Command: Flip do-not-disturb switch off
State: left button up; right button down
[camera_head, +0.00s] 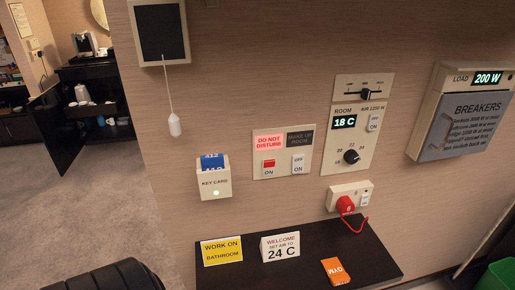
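The do-not-disturb switch (268,164) is a small red rocker on a cream wall plate, left of centre in the plate. "ON" is printed below it. Above it the "DO NOT DISTURB" sign (269,142) shows red lettering on a lit pinkish panel. To its right is a dark "MAKE UP ROOM" sign (300,140) with a white rocker (298,164) under it, marked OFF above and ON below. Neither of my grippers shows in the head view.
A key card holder (216,185) with a blue card is left of the plate, the thermostat panel (342,152) right. A red plug (346,204) is below. A dark shelf (330,240) holds signs and an orange packet. The breaker box (427,130) juts out right.

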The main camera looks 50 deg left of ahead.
aim_at(268, 165)
jog(key=u, duration=1.3)
